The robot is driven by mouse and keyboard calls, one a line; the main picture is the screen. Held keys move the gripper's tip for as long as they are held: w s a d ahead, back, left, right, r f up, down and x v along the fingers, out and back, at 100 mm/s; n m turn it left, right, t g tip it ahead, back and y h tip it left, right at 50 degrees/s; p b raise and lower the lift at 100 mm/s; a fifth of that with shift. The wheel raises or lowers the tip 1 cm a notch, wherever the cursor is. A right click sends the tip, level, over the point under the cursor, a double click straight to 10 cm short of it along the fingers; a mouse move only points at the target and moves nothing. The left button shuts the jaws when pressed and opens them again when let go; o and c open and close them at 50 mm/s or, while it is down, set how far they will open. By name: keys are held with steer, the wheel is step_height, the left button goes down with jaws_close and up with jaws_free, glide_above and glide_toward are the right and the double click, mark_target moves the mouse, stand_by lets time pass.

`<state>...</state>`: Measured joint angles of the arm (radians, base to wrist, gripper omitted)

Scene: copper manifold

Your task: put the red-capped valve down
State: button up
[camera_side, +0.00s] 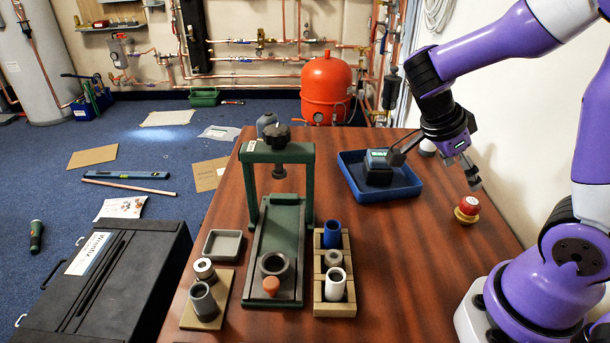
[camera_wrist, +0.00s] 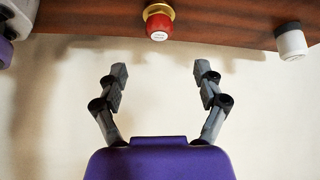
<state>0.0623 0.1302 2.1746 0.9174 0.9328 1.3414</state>
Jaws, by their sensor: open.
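The red-capped valve (camera_side: 468,205) stands upright on the right part of the wooden table, its red cap above a brass-coloured base. In the wrist view the valve (camera_wrist: 158,26) shows at the top, cap toward the camera, beyond the fingertips and roughly centred between them. My gripper (camera_side: 435,168) is above and to the left of the valve in the side view, with its fingers spread wide.
A blue tray (camera_side: 350,188) holding a dark boxy item (camera_side: 378,165) lies left of my gripper. A white-capped piece (camera_wrist: 292,40) stands near the valve. A green press (camera_side: 277,225), wooden rack (camera_side: 334,308) and grey dish (camera_side: 222,243) stand further left.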

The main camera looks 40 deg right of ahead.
steer(key=w+a+r+n+t+y, duration=0.1)
steer(key=a+r+n+t+y, duration=0.1)
steer(key=a+n, duration=0.5)
steer(key=w+a+r+n+t+y, duration=0.1)
steer(key=a+r+n+t+y, duration=0.2)
steer(key=n, duration=1.4)
steer(key=a+r+t, duration=0.1)
steer(key=a+t, duration=0.3)
steer(key=shift+w+a+r+y, duration=0.15)
steer(key=shift+a+r+y, duration=0.1)
steer(key=shift+r+y, duration=0.1)
